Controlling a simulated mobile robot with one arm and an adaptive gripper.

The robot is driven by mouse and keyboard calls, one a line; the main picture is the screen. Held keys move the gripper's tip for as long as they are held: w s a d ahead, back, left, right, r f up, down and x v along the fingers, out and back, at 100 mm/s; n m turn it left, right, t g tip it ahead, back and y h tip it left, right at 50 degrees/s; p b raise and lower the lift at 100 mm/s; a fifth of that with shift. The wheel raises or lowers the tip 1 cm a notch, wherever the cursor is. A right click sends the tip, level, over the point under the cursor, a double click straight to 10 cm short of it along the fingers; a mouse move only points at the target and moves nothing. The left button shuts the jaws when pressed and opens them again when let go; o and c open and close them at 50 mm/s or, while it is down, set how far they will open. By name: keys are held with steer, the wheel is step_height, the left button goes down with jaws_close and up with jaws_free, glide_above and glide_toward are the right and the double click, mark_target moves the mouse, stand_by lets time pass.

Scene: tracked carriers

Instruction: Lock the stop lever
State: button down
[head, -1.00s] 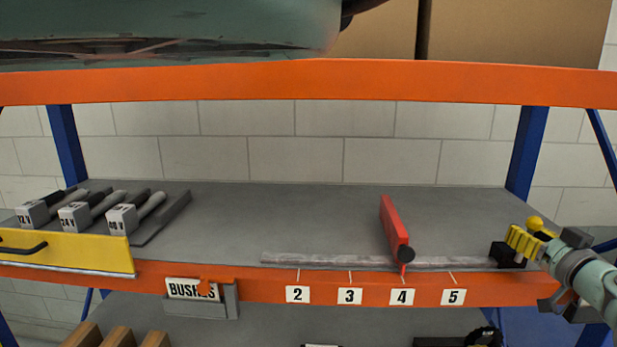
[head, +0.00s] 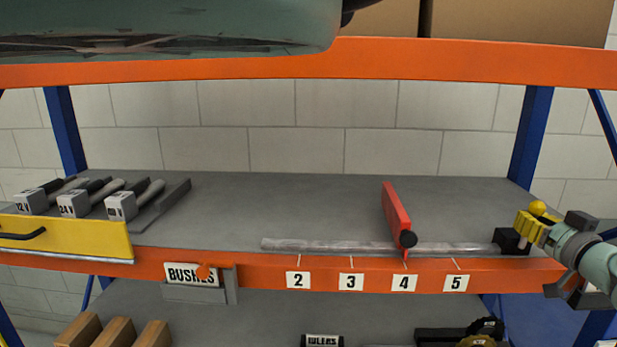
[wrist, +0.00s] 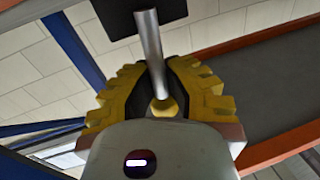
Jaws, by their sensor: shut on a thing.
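The stop lever is a metal rod (wrist: 151,52) with a yellow ball knob (head: 538,208). It stands at a black block (head: 511,241) at the right end of the rail. My gripper (head: 529,226) comes in from the right, its yellow fingers shut on the lever just below the knob. In the wrist view, the fingers sit on both sides of the rod, with the yellow ball (wrist: 164,106) near my palm and the black block (wrist: 115,15) at the far end. The fingers hide part of the lever in the head view.
A clear rail (head: 330,246) runs along the orange shelf edge above number labels. A red plate (head: 395,212) with a black knob stands on it, its pointer at label 4. The middle shelf is open.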

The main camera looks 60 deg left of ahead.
steer(key=shift+s+a+f+n+b, duration=0.15)
steer(key=shift+f+n+b, duration=0.2)
steer(key=shift+b, duration=2.2)
steer(key=shift+s+r+n+b, duration=0.15)
steer(key=shift+r+n+b, duration=0.1)
steer(key=shift+r+b, duration=0.25)
steer(key=c, duration=0.9)
jaws_free()
steer(key=shift+f, duration=0.15)
steer(key=shift+c, duration=0.2)
steer(key=v, duration=1.2)
